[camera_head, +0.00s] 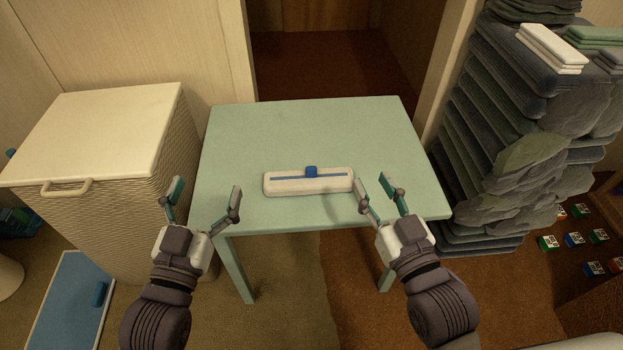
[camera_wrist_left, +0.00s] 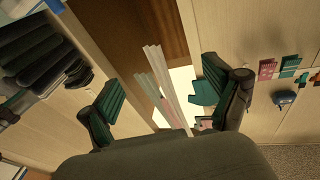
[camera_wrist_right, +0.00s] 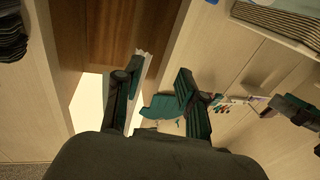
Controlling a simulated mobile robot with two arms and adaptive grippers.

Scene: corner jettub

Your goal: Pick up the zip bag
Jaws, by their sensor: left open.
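The zip bag (camera_head: 309,184) is a long white pouch with a blue strip and a blue slider on top. It lies flat near the front of the pale green table (camera_head: 300,128). My left gripper (camera_head: 206,190) is open and empty, left of the bag and apart from it. My right gripper (camera_head: 373,182) has its fingers apart and nothing between them, just right of the bag's right end in the picture. I cannot tell its height or whether it touches the bag. In the wrist views the left fingers (camera_wrist_left: 163,82) and right fingers (camera_wrist_right: 158,72) are spread; neither view clearly shows the bag.
A woven hamper with a cream lid (camera_head: 95,130) stands left of the table. A tall stack of dark stones or slabs (camera_head: 530,130), with folded towels (camera_head: 552,50) on it, stands at the right. The rest of the tabletop is bare.

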